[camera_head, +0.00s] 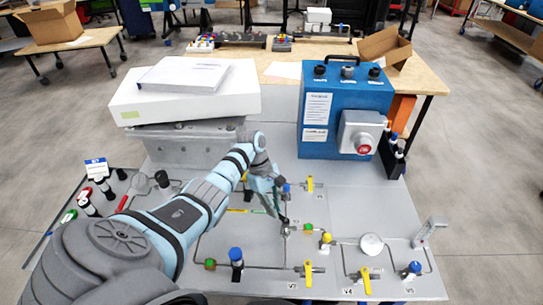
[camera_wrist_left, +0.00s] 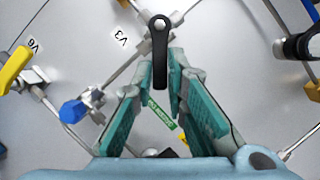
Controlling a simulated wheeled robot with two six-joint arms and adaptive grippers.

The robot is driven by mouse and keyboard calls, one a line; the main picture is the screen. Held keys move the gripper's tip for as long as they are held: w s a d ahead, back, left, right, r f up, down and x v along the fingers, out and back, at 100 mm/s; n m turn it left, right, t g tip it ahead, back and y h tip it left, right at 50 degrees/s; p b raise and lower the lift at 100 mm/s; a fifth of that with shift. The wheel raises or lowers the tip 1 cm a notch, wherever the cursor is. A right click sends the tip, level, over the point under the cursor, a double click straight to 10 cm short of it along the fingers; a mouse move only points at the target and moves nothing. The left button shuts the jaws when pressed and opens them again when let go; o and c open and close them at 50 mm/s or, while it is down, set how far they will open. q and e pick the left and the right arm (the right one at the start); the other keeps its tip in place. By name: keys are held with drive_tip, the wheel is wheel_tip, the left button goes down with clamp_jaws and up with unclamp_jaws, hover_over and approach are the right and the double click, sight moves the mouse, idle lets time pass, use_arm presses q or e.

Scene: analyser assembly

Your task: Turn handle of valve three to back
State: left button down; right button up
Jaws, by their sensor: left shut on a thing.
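The handle of valve three is a black lever (camera_wrist_left: 160,35) in the left wrist view, just right of the V3 label (camera_wrist_left: 122,38). It points down the picture, from its pivot at the top to between my fingers. My left gripper (camera_wrist_left: 163,65) is shut on this lever, with a teal-padded finger on each side. In the head view my left gripper (camera_head: 283,222) reaches down to the grey panel (camera_head: 250,235) near its middle. There the lever is mostly hidden by the fingers. My right gripper is not in view.
A yellow valve handle (camera_wrist_left: 15,68) by the V6 label and a blue knob (camera_wrist_left: 73,110) are close by. Other yellow handles (camera_head: 308,273), pipes and a blue-capped fitting (camera_head: 236,256) surround the gripper. A blue box (camera_head: 345,110) and a white case (camera_head: 185,100) stand behind.

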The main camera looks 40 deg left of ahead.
use_arm(q)
drive_tip(key=w+m+g+b, duration=0.1)
drive_tip(key=m+b, duration=0.1)
drive_tip(key=b, duration=0.1)
drive_tip(key=w+d+m+g+y+b, duration=0.1)
drive_tip(key=m+b, duration=0.2)
drive_tip(key=b, duration=0.1)
drive_tip(key=w+m+b, duration=0.1)
drive_tip(key=m+b, duration=0.2)
drive_tip(key=b, duration=0.1)
drive_tip(key=shift+w+d+f+g+y, duration=0.2)
drive_tip(key=shift+d+g+y, duration=0.1)
drive_tip(key=shift+g, duration=0.1)
drive_tip(key=shift+w+d+r+m+b, duration=0.15)
drive_tip(key=shift+d+r+m+b, duration=0.1)
drive_tip(key=shift+m+b, duration=0.75)
drive_tip(key=shift+g, duration=0.3)
drive_tip(key=c, duration=1.6)
unclamp_jaws()
